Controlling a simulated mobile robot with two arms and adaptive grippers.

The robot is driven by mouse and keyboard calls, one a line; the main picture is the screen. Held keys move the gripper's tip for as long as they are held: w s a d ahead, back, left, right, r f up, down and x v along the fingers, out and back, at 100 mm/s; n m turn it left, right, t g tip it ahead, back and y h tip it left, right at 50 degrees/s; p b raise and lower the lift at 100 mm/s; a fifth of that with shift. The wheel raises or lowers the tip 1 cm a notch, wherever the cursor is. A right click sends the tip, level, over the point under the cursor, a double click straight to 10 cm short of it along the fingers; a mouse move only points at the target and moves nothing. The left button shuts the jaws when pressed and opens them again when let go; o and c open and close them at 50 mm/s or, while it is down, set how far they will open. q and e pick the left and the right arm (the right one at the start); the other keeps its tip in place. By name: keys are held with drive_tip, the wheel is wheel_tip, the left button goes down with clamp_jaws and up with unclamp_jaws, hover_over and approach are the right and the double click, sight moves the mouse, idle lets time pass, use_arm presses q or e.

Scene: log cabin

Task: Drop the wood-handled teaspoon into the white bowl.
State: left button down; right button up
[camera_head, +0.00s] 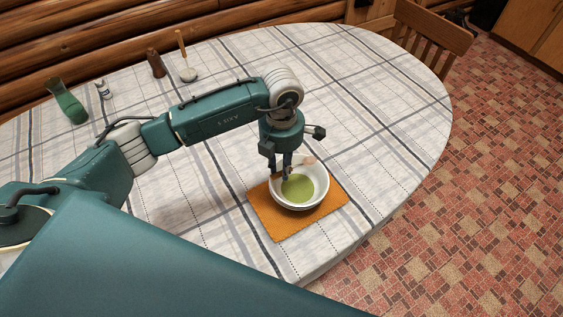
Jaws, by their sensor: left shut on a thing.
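The white bowl (322,188) stands on an orange mat (268,217) near the table's front edge, with a green inside. My left gripper (284,171) points down over the bowl's far left part. It is shut on what looks like the wood-handled teaspoon, mostly hidden by the fingers. A small tan piece (310,160) shows beside the fingers at the bowl's far rim; I cannot tell for sure if it is the spoon's handle. My right gripper is not in view.
At the back left of the checked tablecloth (390,100) are a green bottle (67,103), a small white bottle (103,89), a brown shaker (156,63) and a white piece with an upright wooden stick (187,73). A wooden chair (432,35) stands behind. The table's right side is clear.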

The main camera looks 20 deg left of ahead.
use_arm(q)
drive_tip(key=shift+f+b, duration=0.55)
drive_tip(key=shift+f, duration=0.9)
drive_tip(key=c, duration=1.5)
unclamp_jaws()
wheel_tip(320, 180, up, 12)
drive_tip(key=shift+r, duration=0.1)
